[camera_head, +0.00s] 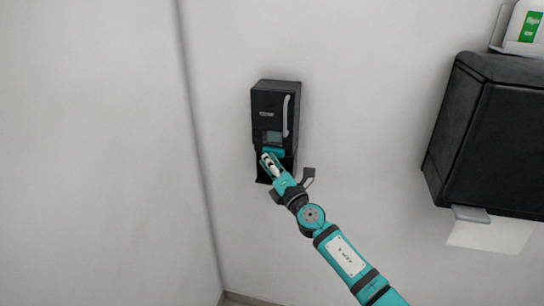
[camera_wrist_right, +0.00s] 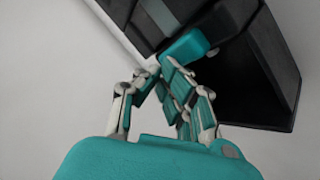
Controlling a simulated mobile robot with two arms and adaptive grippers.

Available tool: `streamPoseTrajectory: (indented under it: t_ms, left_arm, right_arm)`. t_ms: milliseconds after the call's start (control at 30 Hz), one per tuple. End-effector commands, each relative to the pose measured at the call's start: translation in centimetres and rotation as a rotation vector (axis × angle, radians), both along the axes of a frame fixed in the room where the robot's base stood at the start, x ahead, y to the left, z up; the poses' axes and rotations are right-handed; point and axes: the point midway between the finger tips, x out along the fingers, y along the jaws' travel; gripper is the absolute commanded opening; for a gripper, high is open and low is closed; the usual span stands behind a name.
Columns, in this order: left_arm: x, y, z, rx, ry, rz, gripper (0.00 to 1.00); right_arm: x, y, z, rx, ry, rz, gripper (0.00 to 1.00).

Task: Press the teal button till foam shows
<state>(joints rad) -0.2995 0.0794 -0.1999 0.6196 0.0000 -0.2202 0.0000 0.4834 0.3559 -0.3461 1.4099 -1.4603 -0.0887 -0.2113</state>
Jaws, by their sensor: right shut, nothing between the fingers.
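A black soap dispenser (camera_head: 268,100) hangs on the wall in the head view. Its teal button (camera_head: 274,151) sits below a small window, and it also shows in the right wrist view (camera_wrist_right: 188,46). My right gripper (camera_head: 264,158) is shut and empty, with its fingertips at the button's lower left. In the right wrist view the fingertips (camera_wrist_right: 163,66) are close beside the button's near edge; I cannot tell whether they touch it. The gripper partly covers the dispenser's dark lower recess. No foam is visible. My left gripper is not in view.
A large black paper towel dispenser (camera_head: 490,135) is on the wall at the right, with white paper (camera_head: 490,234) hanging below it. A white and green bottle (camera_head: 526,25) stands in a holder above it. A wall corner runs down left of the soap dispenser. The wall between the dispensers is bare.

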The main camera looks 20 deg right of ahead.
Motion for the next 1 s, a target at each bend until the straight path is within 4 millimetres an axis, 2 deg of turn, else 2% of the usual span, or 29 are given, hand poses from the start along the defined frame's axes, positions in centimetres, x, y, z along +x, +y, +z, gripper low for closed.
streamPoseTrajectory:
  t_ms: [700, 1000]
  left_arm:
    - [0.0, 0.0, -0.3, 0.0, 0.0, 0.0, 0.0]
    - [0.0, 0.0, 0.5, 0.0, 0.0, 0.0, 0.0]
  right_arm:
    - [0.5, -0.5, 0.2, 0.0, -0.003, -0.005, 0.0]
    - [-0.5, 0.1, 0.3, 0.0, -0.003, -0.005, 0.0]
